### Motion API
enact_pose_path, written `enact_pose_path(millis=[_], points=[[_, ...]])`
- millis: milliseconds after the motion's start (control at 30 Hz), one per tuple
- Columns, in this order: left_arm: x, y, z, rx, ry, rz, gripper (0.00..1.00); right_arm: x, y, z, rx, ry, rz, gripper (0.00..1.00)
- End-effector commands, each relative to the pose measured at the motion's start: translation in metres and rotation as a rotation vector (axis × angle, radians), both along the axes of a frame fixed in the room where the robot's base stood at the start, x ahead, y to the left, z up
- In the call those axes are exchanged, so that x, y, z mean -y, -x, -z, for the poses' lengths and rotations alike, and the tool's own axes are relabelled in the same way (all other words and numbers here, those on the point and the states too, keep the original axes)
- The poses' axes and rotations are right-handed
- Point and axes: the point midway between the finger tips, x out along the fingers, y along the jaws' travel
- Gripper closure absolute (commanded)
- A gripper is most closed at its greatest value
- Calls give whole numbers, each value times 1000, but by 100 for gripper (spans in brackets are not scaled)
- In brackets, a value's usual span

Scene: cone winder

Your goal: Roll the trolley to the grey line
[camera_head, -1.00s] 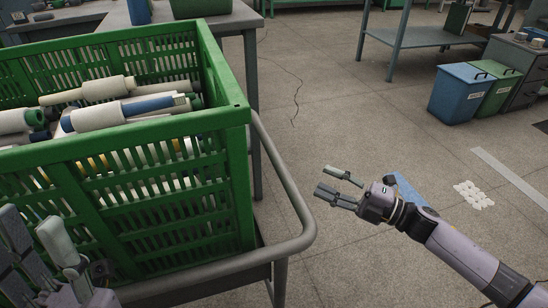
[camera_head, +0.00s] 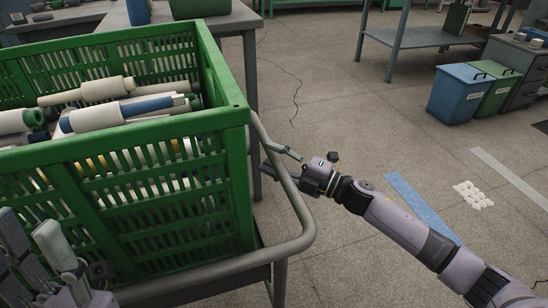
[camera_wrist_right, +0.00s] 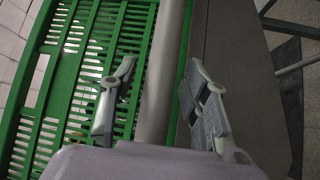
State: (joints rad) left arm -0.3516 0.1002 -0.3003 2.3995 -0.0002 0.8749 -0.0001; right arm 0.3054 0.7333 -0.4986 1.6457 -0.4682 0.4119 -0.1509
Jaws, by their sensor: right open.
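The trolley (camera_head: 300,215) is at the left of the head view, with a grey tubular handle rail at its near right end. It carries a green slatted crate (camera_head: 170,195) holding several yarn cones. My right gripper (camera_head: 277,161) is at the right side of the rail. In the right wrist view, its fingers (camera_wrist_right: 160,68) are open, one on each side of the rail (camera_wrist_right: 163,95). My left gripper (camera_head: 42,250) is at the bottom left, partly cut off, beside the crate's near side; its grip is unclear. A light grey line (camera_head: 512,178) lies on the floor at the right.
Blue (camera_head: 460,93) and green bins stand at the back right. A table (camera_head: 228,22) stands behind the crate. The floor between is mostly clear.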

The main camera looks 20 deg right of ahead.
Motion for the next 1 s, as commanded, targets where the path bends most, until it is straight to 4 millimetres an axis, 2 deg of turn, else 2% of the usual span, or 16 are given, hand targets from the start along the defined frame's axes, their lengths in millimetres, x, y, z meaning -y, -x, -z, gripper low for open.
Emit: enact_pose_path(millis=[233,833,1000], points=[[0,0,0,-1,-1,-1,60,0,0,0,0,0,0,58],[-1,1,0,3,0,-2,60,0,0,0,1,1,0,98],[-1,1,0,3,0,-2,60,0,0,0,1,1,0,100]])
